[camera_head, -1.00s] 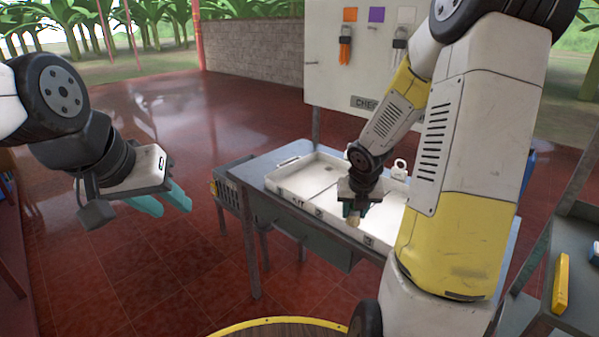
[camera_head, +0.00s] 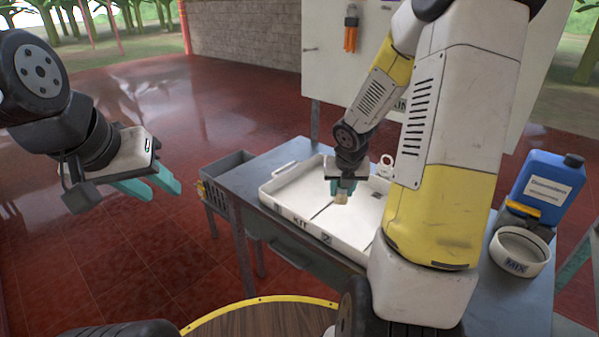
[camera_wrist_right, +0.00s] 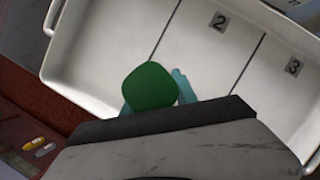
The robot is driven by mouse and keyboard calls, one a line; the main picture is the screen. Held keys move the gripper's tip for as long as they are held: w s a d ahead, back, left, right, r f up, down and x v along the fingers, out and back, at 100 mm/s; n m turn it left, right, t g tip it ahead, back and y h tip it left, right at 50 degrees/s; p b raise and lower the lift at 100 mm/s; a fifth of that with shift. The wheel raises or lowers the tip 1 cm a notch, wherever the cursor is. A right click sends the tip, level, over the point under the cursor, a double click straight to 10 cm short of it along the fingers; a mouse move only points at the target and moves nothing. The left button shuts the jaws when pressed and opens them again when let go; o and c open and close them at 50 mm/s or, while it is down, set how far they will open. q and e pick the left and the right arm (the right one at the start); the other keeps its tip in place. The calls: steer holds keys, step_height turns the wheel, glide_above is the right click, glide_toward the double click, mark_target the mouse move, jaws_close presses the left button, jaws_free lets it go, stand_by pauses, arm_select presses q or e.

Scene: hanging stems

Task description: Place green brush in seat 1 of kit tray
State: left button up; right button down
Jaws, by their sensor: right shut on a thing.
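The white kit tray (camera_head: 300,222) lies on the grey table. In the right wrist view, the tray (camera_wrist_right: 93,50) shows dark divider lines and the numbers 2 and 3; no number shows in the leftmost section. My right gripper (camera_head: 342,187) is shut on the green brush (camera_wrist_right: 150,87), whose rounded green end shows between the teal fingers. Its pale lower end (camera_head: 341,198) points down over the tray's interior. The brush hides part of the tray floor near the first divider, and I cannot tell its height above it. My left gripper (camera_head: 150,186) is open and empty, left of the table.
A blue jug (camera_head: 547,190) and a white MIX bowl (camera_head: 520,252) stand at the table's right end. A grey bin (camera_head: 225,168) is at the table's left side. A white board (camera_head: 330,70) with hanging orange tools rises behind. My right arm covers the tray's right part.

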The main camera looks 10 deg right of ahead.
steer(key=w+a, duration=0.1)
steer(key=w, duration=0.3)
steer(key=w+a+f, duration=0.1)
steer(key=w+a, duration=0.1)
steer(key=w, duration=0.3)
steer(key=w+a, duration=0.2)
steer(key=w, duration=0.2)
steer(key=shift+w+a+f, duration=0.1)
steer(key=shift+w+f, duration=0.05)
steer(key=shift+w, duration=0.05)
steer(key=shift+w+f, duration=0.1)
steer(key=shift+f, duration=1.7)
steer(key=c, duration=1)
jaws_free()
steer(key=shift+f, duration=0.1)
steer(key=shift+o, duration=0.2)
